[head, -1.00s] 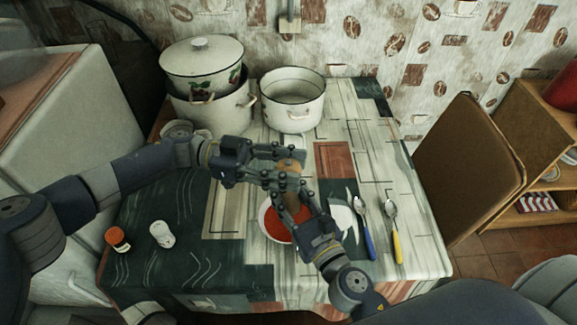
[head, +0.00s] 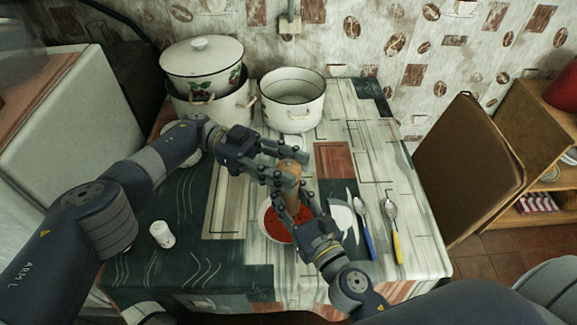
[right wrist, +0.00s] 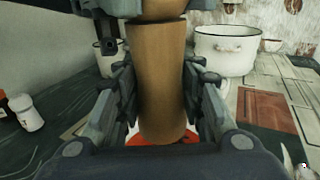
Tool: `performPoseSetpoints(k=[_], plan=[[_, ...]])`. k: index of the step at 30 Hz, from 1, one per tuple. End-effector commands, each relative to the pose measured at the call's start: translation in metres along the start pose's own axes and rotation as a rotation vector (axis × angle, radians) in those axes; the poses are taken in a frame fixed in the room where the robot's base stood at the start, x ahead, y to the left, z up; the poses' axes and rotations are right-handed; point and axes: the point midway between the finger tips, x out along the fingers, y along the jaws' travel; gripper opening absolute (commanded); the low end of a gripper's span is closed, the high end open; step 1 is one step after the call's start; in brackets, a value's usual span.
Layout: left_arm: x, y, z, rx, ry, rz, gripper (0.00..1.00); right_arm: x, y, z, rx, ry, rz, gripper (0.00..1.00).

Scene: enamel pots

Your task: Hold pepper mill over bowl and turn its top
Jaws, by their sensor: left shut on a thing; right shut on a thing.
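The brown wooden pepper mill (head: 291,183) stands about upright over the white bowl (head: 262,217) of red food, which has dark specks on it. My right gripper (head: 291,197) is shut around the mill's body. My left gripper (head: 288,164) is shut on the mill's top. In the right wrist view the mill body (right wrist: 157,80) fills the middle between the fingers. A dark seam parts it from the top (right wrist: 155,8). The red food shows below the mill in that view. The fingers hide part of the mill and of the bowl.
A white pot (head: 293,100) and a lidded pot (head: 203,65) stand at the back. A white shaker (head: 162,234) stands at left. A blue-handled spoon (head: 364,230) and a yellow-handled spoon (head: 393,230) lie right of the bowl. The table's right back is clear.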

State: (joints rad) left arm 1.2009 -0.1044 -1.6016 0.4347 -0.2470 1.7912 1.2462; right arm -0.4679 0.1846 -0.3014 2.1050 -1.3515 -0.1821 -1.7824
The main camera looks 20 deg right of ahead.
Motion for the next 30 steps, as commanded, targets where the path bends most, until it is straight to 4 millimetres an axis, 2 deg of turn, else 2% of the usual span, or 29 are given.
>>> performPoseSetpoints(k=[13, 14, 16, 30], plan=[[-0.0002, -0.0008, 0.0, -0.002, 0.0, -0.001, 0.17, -0.0001, 0.0023, 0.0017, -0.003, -0.004, 0.006, 0.07], [-0.0002, -0.0008, 0.0, -0.002, 0.0, -0.001, 0.48, -0.0001, 0.0023, 0.0017, -0.003, -0.004, 0.006, 0.07], [-0.0001, -0.0007, 0.0001, -0.002, 0.0, -0.001, 0.62, -0.0001, 0.0021, 0.0016, -0.003, -0.003, 0.006, 0.07], [-0.0003, 0.0001, -0.0046, -0.001, 0.001, 0.003, 0.62, 0.0002, 0.0003, 0.0011, -0.001, -0.002, 0.001, 0.07]])
